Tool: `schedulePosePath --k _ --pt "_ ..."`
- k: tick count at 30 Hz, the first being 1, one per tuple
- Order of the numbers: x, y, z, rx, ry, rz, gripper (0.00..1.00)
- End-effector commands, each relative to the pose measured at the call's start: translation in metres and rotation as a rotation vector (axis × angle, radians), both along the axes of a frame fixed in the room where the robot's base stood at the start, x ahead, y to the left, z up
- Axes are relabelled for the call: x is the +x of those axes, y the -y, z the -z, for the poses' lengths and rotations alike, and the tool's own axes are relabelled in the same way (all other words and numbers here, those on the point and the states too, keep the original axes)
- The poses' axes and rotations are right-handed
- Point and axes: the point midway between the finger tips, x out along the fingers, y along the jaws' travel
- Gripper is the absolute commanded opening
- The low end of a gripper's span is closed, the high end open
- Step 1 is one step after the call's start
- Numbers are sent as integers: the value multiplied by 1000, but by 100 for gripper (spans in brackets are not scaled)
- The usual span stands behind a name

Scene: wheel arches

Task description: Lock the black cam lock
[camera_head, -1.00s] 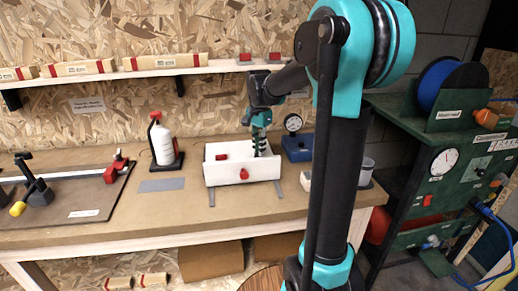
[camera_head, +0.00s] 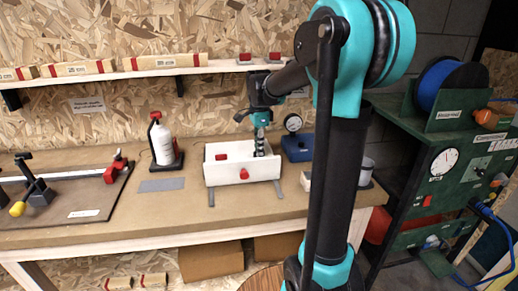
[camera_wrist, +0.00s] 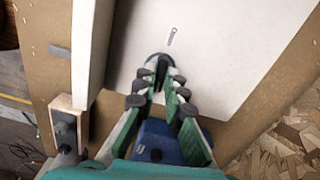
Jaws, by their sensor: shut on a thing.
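The black cam lock (camera_wrist: 158,61) shows in the wrist view as a dark round piece on a white panel (camera_wrist: 215,55), between my fingertips. A small grey slot-like mark (camera_wrist: 171,36) lies just beyond it on the panel. My gripper (camera_wrist: 157,80) is shut on the cam lock, its fingertips partly covering it. In the head view my gripper (camera_head: 260,148) points down into the right part of a white box (camera_head: 228,177) on the bench. The cam lock cannot be made out there.
The box has a red piece (camera_head: 221,157) inside and a red knob (camera_head: 244,174) on its front. A white bottle (camera_head: 163,143) stands left of it, and a blue gauge block (camera_head: 297,148) sits at its right. A shelf (camera_head: 150,70) runs above the bench.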

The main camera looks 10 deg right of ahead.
Motion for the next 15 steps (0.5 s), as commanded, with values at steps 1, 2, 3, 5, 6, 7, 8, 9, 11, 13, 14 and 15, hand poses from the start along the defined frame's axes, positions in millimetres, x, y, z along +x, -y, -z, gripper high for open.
schedulePosePath --k 1,2,3,5,6,7,8,9,11,13,14,15 --pt "1 0 -1 -1 2 1 0" --pt "1 0 -1 -1 2 2 0" --pt "1 0 -1 -1 2 2 0" --pt "1 0 -1 -1 2 1 0" --pt "1 0 -1 -1 2 1 0" --pt "1 0 -1 -1 2 1 0" --pt "1 0 -1 -1 2 1 0" --pt "1 0 -1 -1 2 1 0" --pt "1 0 -1 -1 2 1 15" --pt "1 0 0 0 2 0 24" --pt "1 0 0 0 1 0 27" --pt "1 0 0 0 1 0 31"
